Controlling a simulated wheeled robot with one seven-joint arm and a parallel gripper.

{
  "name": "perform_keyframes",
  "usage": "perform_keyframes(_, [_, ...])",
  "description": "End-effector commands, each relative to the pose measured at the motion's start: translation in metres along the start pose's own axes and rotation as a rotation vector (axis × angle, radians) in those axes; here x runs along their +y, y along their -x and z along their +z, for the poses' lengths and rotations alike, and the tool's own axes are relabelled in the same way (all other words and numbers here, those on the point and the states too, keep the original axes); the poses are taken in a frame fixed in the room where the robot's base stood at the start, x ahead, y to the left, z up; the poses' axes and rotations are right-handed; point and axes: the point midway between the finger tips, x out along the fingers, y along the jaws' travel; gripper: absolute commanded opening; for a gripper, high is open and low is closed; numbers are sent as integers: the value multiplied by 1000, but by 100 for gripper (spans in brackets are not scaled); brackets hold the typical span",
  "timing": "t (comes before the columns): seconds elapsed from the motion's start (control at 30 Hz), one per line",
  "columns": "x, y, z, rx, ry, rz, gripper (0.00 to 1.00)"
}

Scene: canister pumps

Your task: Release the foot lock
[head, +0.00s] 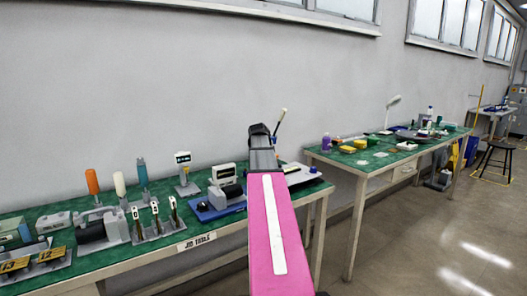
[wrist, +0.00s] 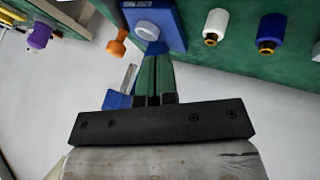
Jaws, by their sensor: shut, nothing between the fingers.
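My gripper (wrist: 155,62) shows in the wrist view as two green fingers side by side, shut and empty. Their tips lie over the lower end of a blue box-like part (wrist: 168,22) with a white round piece and a pale label. An orange knob (wrist: 117,47) is just left of the tips. Whether the tips touch anything, I cannot tell. I cannot make out which part is the foot lock. In the head view my pink arm reaches toward the wall and hides part of the benches; the fingers are not clear there.
In the head view, the near green bench (head: 30,212) holds an orange-handled item (head: 92,182), a white-handled one (head: 120,186) and a blue-based device (head: 218,204). A second green bench (head: 368,160) stands right.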

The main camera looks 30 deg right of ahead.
Motion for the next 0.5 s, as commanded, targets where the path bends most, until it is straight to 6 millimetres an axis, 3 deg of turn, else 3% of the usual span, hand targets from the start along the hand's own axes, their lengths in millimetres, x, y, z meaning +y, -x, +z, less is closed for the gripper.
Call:
perform_keyframes(0.1, [6, -19, -1, 0, -2, 1, 0])
perform_keyframes(0.3, [28, -29, -1, 0, -1, 1, 0])
perform_keyframes(0.5, [35, -32, 0, 1, 1, 0, 0])
